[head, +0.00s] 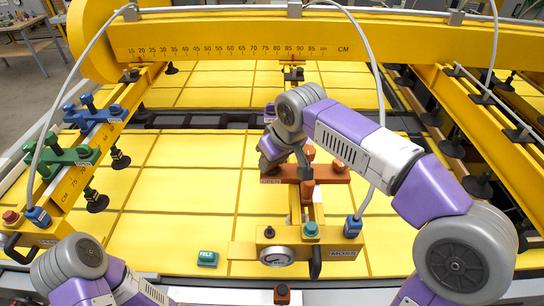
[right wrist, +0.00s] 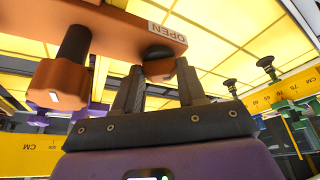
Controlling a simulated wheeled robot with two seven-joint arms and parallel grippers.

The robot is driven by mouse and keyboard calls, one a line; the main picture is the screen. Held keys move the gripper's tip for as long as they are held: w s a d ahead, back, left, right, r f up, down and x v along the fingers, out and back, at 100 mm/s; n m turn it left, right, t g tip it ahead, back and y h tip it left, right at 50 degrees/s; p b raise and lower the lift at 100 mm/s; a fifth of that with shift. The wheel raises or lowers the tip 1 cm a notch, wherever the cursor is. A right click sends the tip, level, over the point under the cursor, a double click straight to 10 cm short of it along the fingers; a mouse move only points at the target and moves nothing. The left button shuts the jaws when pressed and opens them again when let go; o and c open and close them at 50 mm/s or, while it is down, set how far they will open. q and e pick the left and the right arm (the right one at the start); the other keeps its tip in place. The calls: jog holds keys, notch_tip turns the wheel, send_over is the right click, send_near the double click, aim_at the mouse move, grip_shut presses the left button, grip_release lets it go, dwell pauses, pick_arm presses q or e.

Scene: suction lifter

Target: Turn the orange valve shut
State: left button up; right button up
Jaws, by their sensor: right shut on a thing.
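The orange valve (head: 333,174) is a bar mounted across the yellow beam in the middle of the lifter, with an OPEN label at its left end. In the right wrist view the orange bar (right wrist: 115,18) runs overhead with the OPEN label near its end. My right gripper (right wrist: 158,84) is shut on a dark, orange-tipped valve handle (right wrist: 160,70) just below that label. In the head view my right gripper (head: 269,160) is at the valve's left end, and my wrist partly hides the grip. My left arm shows at lower left, but its gripper is out of view.
A pressure gauge (head: 277,256) and teal knob (head: 311,230) sit on the yellow control box in front of the valve. Blue (head: 88,112) and green (head: 68,156) valves stand on the left rail. A grey hose (head: 376,100) arches beside my right arm.

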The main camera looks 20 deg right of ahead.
jog(key=n+p, duration=0.1)
jog(key=n, duration=0.1)
jog(key=n+g+y, duration=0.1)
jog(key=n, duration=0.1)
jog(key=n+y+p, duration=0.1)
jog(key=n, duration=0.1)
jog(key=shift+w+d+r+p, duration=0.15)
jog(key=shift+w+d+p, duration=0.1)
jog(key=shift+p, duration=0.1)
jog(key=shift+w+d+n+g+y+p, duration=0.1)
jog(key=shift+n+g+y+p, duration=0.25)
jog(key=shift+n, duration=0.75)
jog(key=shift+n+g+y+p, duration=0.15)
jog(key=shift+n+g, duration=0.4)
jog(key=shift+n, duration=0.55)
jog(key=o, duration=1.1)
jog(key=shift+c, duration=0.2)
jog(key=w+v, duration=0.1)
jog(key=v, duration=0.6)
jog(key=shift+s+r, duration=0.2)
jog(key=shift+s, duration=0.35)
jog(key=shift+d, duration=0.1)
